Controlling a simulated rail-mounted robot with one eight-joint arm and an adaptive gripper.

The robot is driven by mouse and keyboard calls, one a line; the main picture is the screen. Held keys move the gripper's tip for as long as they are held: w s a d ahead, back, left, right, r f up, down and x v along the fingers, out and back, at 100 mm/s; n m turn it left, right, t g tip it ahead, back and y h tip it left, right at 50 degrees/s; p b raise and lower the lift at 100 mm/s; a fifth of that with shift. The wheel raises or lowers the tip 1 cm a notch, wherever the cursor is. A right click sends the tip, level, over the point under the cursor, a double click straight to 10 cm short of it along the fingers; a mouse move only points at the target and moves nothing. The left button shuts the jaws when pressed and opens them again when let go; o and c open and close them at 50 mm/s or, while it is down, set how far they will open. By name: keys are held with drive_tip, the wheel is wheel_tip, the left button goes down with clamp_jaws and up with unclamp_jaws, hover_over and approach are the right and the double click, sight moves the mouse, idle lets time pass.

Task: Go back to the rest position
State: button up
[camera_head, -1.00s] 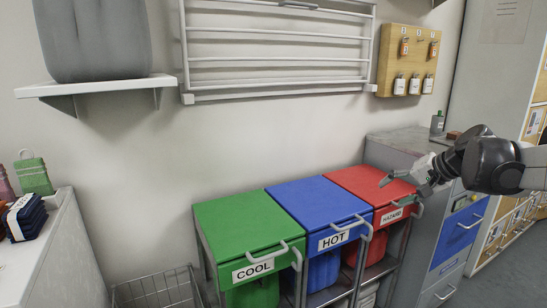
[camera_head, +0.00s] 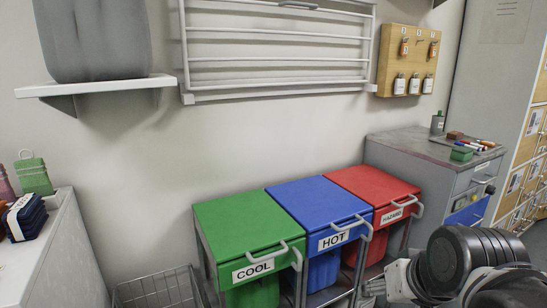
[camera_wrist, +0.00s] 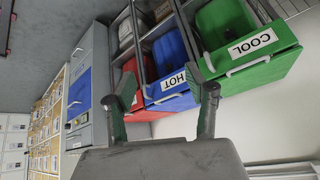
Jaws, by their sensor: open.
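My gripper (camera_wrist: 160,92) is open and empty in the wrist view, its two fingers spread apart. The bins show beyond the fingers there, with the view turned over. In the head view my arm is low at the right. The gripper (camera_head: 374,288) shows only in part there, near the bottom edge, in front of the red bin's stand.
A green COOL bin (camera_head: 240,226), a blue HOT bin (camera_head: 318,206) and a red HAZARD bin (camera_head: 372,186) stand in a row with lids down. A grey cabinet (camera_head: 415,156) stands right of them. A wire basket (camera_head: 160,290) is at lower left.

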drive_tip(key=s+f+n, duration=0.1)
drive_tip(key=s+f, duration=0.2)
drive_tip(key=s, duration=0.1)
wheel_tip(320, 180, up, 16)
drive_tip(key=p, duration=1.5)
drive_tip(key=shift+w+a+h, duration=0.15)
drive_tip(key=shift+w+h, duration=0.1)
drive_tip(key=shift+h, duration=0.05)
